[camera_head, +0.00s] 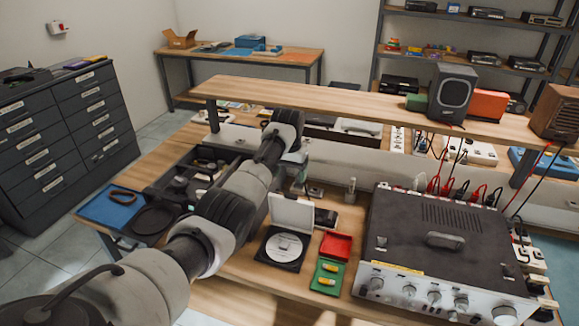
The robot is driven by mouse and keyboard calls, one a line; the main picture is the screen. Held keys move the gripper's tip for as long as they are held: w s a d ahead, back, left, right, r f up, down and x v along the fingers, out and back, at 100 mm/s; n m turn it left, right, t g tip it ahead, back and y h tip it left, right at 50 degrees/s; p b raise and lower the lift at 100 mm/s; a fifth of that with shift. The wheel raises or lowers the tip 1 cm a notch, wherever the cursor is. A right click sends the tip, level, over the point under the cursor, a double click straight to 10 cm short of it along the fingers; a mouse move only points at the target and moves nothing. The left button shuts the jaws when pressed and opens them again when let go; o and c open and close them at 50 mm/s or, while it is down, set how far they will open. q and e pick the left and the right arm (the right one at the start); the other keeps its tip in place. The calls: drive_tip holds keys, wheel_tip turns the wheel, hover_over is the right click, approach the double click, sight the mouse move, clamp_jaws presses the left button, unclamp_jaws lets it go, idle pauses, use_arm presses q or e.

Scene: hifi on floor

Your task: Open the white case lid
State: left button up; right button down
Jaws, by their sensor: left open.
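The white case (283,250) lies on the workbench in front of the shelf. Its white lid (291,212) stands raised at the back edge, tilted up from the dark base. A silver-white disc shows in the base. My left arm reaches in from the lower left. My left gripper (298,170) is open, just behind and above the lid's top edge and apart from it as far as I can see. The arm's wrist partly hides the gripper. My right gripper is not in view.
A green case with a raised red lid (336,245) stands right of the white case. A large amplifier (440,245) with cables fills the right of the bench. A divided dark tray (180,190) is at the left. A wooden shelf (350,108) runs above the bench's back.

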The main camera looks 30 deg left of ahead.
sight(292, 197)
use_arm(q)
drive_tip(key=shift+r, duration=1.15)
